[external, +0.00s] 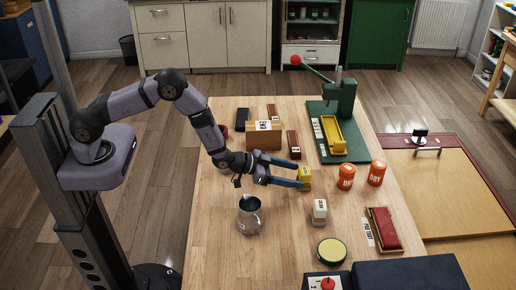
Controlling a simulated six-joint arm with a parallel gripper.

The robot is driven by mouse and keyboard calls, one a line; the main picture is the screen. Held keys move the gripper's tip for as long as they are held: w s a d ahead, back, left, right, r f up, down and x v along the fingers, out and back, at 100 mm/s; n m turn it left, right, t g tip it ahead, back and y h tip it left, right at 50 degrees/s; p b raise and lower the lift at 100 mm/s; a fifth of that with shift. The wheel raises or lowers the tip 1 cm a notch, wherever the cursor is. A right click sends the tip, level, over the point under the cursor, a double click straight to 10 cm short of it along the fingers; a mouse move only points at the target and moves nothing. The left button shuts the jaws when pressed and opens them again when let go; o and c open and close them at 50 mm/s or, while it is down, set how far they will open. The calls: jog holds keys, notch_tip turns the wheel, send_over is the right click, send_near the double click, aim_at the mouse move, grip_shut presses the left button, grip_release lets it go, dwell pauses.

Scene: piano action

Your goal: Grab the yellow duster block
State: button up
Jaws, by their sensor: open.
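A small yellow block (305,178), which looks like the duster block, stands on the wooden table near the middle. My gripper (299,175) reaches toward it from the left, low over the table. Its two blue fingers are spread apart, with the block at their tips. I cannot tell whether the block is fully between the fingers or whether either finger touches it.
Two orange canisters (346,177) stand to the right of the block. A pale block (320,211) and metal jug (250,215) stand nearer the front. A wooden box (264,136) and a green press (345,100) with a yellow tray (333,136) are behind.

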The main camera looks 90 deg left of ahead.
aim_at(299, 175)
jog(key=shift+a+p+x, duration=0.15)
jog(key=shift+p+x, duration=0.3)
jog(key=shift+x, duration=0.4)
jog(key=shift+a+p+x, duration=0.15)
jog(key=shift+p+x, duration=0.3)
jog(key=shift+x, duration=1.25)
jog(key=shift+f, duration=0.15)
jog(key=shift+c, duration=0.3)
jog(key=c, duration=1.1)
jog(key=shift+c, duration=0.2)
jog(key=shift+r+b, duration=1.3)
jog(key=shift+r, duration=3.75)
